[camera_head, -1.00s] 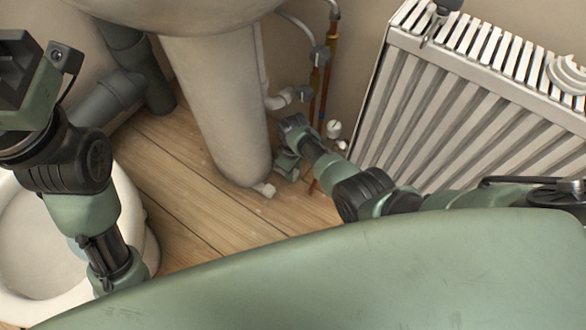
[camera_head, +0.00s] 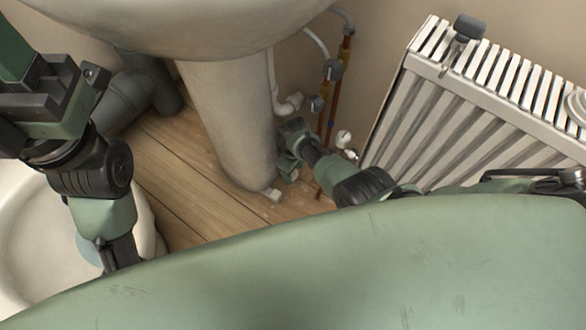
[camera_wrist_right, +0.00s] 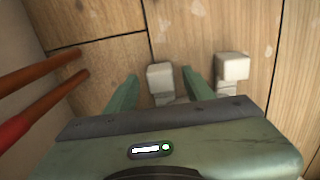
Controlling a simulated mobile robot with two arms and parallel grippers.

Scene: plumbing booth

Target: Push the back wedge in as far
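Two small off-white wedges lie on the wooden floor by the basin pedestal (camera_head: 228,125). In the right wrist view one wedge (camera_wrist_right: 160,76) sits between my right gripper's fingers (camera_wrist_right: 160,86), with a gap on each side. It is the one nearer the pipes, so the back one. The other wedge (camera_wrist_right: 232,66) stands right of the fingers; in the head view it shows at the pedestal's front foot (camera_head: 274,194). My right gripper (camera_head: 288,162) is low beside the pedestal and open. My left gripper (camera_head: 15,60) is at the upper left, its fingers unclear.
Copper and red pipes (camera_head: 328,125) with valves rise behind my right gripper; they also show in the wrist view (camera_wrist_right: 40,95). A white radiator (camera_head: 450,120) stands at right. The toilet bowl (camera_head: 25,240) is at left. Bare floor (camera_head: 180,185) lies left of the pedestal.

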